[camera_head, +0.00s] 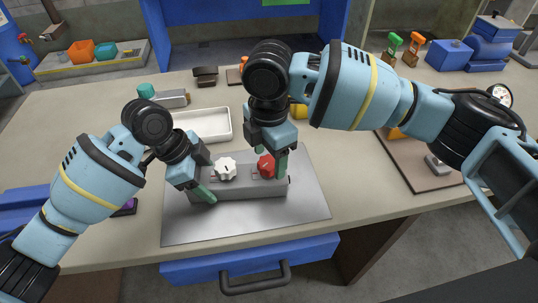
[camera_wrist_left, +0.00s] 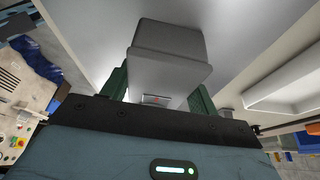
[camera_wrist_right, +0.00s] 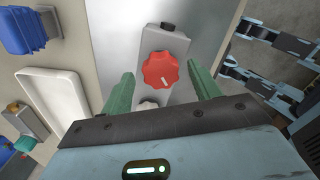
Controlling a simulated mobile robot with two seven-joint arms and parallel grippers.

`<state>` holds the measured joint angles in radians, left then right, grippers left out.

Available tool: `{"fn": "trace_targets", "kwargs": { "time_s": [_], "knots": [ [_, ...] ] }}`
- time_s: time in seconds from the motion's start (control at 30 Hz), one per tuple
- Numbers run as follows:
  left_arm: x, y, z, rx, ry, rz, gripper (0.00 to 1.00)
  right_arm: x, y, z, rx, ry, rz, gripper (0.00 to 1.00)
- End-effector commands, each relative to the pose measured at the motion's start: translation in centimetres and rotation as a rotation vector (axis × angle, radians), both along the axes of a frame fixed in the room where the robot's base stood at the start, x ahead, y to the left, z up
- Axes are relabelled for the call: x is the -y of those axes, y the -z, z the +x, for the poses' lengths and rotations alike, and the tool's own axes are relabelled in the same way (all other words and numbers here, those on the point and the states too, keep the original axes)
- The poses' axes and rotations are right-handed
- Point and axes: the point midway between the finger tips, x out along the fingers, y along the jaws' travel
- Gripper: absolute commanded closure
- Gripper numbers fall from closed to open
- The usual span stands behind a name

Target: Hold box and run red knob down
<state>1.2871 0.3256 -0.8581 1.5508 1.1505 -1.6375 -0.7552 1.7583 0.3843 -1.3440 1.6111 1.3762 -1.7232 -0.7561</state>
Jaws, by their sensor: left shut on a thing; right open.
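The grey box (camera_head: 240,188) lies on a metal plate (camera_head: 300,214) on the bench. It carries a white knob (camera_head: 224,168) at its left and a red knob (camera_head: 265,166) at its right. My left gripper (camera_head: 205,180) is shut on the box's left end; its fingers straddle the box (camera_wrist_left: 170,60) in the left wrist view. My right gripper (camera_head: 272,163) is open above the red knob. In the right wrist view the red knob (camera_wrist_right: 160,70) sits between the open fingertips and a little beyond them, with its white mark toward lower right. The white knob is mostly hidden there.
A white tray (camera_head: 218,125) stands behind the box. A grey item with a teal cap (camera_head: 147,91) lies at the back left. A brown board (camera_head: 420,178) is at the right, and a blue drawer (camera_head: 205,270) juts out at the front.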

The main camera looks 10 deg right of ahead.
Motion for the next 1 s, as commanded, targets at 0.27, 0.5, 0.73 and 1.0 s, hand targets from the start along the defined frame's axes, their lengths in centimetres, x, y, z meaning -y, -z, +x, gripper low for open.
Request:
{"fn": "trace_targets", "kwargs": {
  "time_s": [0.27,0.5,0.73,1.0],
  "knots": [
    [0.0,0.0,0.0,0.001,0.000,0.000,0.69,-0.1,-5.0,0.1,0.003,-0.001,0.002,0.38],
    [0.0,0.0,0.0,0.001,0.000,0.000,0.69,-0.1,-9.3,0.0,0.002,-0.001,0.002,0.38],
    [0.0,0.0,0.0,0.001,0.000,0.000,0.69,-0.1,-11.2,0.0,0.001,-0.001,0.001,0.38],
    [0.0,0.0,0.0,0.001,0.000,0.000,0.69,-0.1,-11.4,0.0,0.000,-0.001,0.001,0.38]
  ]
}}
